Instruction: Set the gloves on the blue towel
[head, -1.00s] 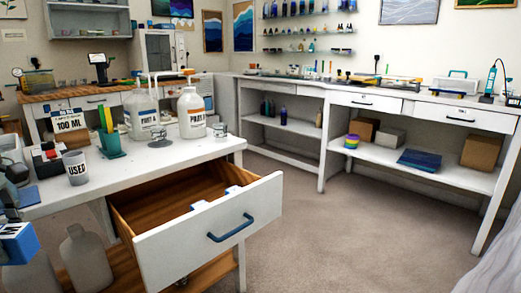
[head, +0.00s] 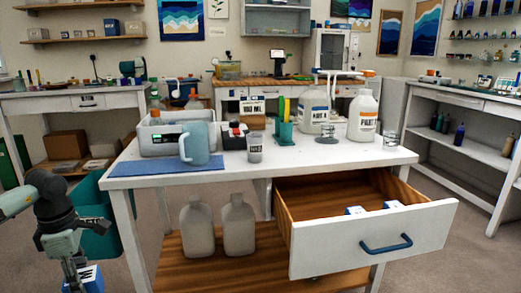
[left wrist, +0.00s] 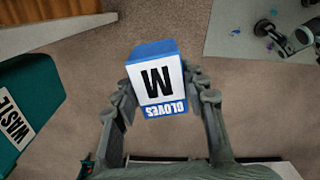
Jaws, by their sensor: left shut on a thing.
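A box of gloves, white and blue with a large M (left wrist: 158,85), is between the fingers of my left gripper (left wrist: 162,100), which is shut on it. In the head view the box (head: 88,278) hangs low at the bottom left, below table height, under my left gripper (head: 82,264). The blue towel (head: 140,169) lies flat along the front left edge of the white table, up and right of the gripper. A pale blue pitcher (head: 195,145) stands at the towel's right part, on it or at its back edge. My right gripper is not in view.
An open drawer (head: 370,250) juts from the table's right front, with small white-blue boxes inside. A grey tub (head: 165,138) stands behind the towel. A grey cup (head: 254,149) is right of the pitcher. A teal waste bin (left wrist: 35,105) stands beside my left gripper. The towel's left part is bare.

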